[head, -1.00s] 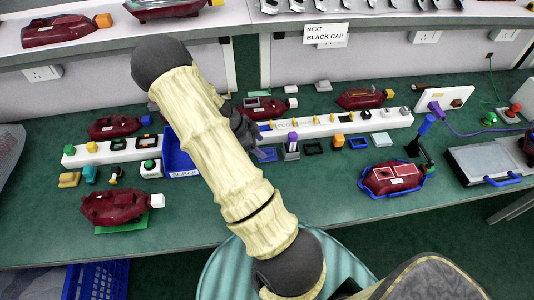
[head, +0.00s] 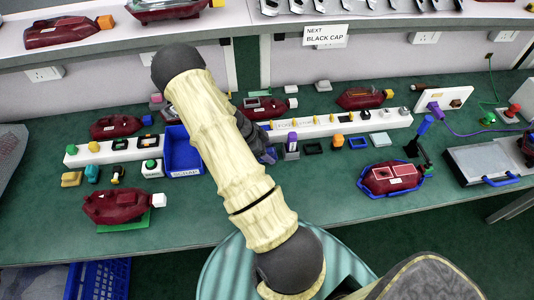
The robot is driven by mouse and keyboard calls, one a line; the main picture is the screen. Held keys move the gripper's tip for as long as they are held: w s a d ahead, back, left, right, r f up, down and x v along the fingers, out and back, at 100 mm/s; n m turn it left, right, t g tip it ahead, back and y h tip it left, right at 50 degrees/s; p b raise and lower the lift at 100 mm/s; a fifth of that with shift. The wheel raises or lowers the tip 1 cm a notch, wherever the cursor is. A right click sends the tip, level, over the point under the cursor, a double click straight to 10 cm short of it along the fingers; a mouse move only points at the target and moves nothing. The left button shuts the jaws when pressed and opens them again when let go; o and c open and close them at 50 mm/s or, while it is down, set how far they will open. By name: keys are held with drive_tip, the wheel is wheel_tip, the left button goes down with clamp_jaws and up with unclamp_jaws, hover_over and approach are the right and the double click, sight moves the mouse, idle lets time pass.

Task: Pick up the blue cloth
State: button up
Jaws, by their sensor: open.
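I cannot pick out a blue cloth for certain. A small pale blue-grey flat square (head: 381,139) lies on the green bench right of centre and could be a folded cloth. My gripper (head: 268,155) is open and low over the middle of the bench, left of that square and well apart from it. My own forearm hides most of the gripper, and only its dark end shows past the arm's right edge. I see nothing held in it. What lies directly under it is hidden.
A blue bin (head: 182,152) stands left of my arm. A long white rack (head: 330,128) runs behind the gripper. The bench front is mostly clear.

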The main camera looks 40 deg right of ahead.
drive_tip(key=c, duration=0.7)
drive_tip(key=shift+r, duration=0.1)
drive_tip(key=shift+c, duration=0.2)
wheel_tip(320, 180, up, 10)
drive_tip(key=shift+f+b, duration=0.1)
drive_tip(key=shift+b, duration=0.35)
drive_tip(key=o, duration=0.4)
drive_tip(key=c, duration=0.3)
